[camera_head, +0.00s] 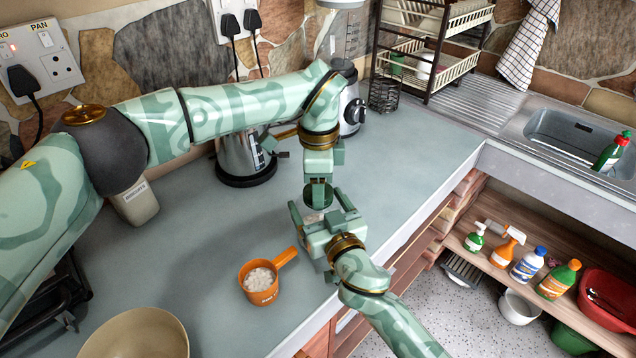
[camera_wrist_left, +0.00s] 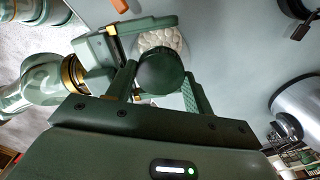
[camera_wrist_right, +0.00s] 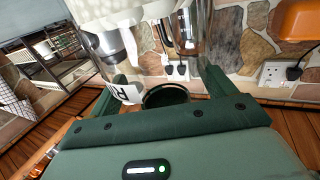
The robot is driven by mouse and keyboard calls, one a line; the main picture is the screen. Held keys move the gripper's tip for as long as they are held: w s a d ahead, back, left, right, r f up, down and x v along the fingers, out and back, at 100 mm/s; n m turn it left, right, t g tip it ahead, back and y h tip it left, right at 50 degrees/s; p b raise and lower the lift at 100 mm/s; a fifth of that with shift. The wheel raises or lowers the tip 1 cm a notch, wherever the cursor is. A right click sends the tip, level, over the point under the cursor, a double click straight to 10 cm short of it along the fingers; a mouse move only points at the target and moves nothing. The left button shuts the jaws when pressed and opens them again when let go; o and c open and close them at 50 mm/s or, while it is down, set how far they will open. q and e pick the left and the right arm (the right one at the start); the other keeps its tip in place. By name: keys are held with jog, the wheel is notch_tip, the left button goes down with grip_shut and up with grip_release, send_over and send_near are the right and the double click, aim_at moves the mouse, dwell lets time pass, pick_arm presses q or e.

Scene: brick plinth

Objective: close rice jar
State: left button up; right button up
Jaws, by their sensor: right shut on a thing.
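My left gripper (camera_head: 318,186) points down and is shut on a round dark green lid (camera_wrist_left: 160,72). The lid also shows in the head view (camera_head: 318,197). My right gripper (camera_head: 327,222) is below it, near the counter's front edge, shut on the rice jar (camera_wrist_left: 166,40), whose white contents show from above in the left wrist view. A white label with dark letters (camera_wrist_right: 128,93) shows in the right wrist view. The lid is over the jar's near side in the left wrist view, covering part of the mouth. The gap between them is hard to judge. My right gripper hides most of the jar in the head view.
An orange measuring cup (camera_head: 261,291) with white contents stands left of the jar. A kettle (camera_head: 243,160) and a blender (camera_head: 350,105) stand behind. A beige bowl (camera_head: 135,335) is at the front left. The counter's middle left is clear; the sink (camera_head: 580,140) is at right.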

pick_arm(q)
jog(key=m, duration=0.4)
jog(key=shift+m, duration=0.4)
jog(key=shift+c, duration=0.2)
jog(key=m, duration=1.2)
jog(key=shift+m, duration=0.3)
jog(key=m, duration=1.5)
jog(key=shift+m, duration=0.3)
jog(key=m, duration=0.4)
jog(key=shift+f, duration=0.1)
jog(key=o, duration=1.2)
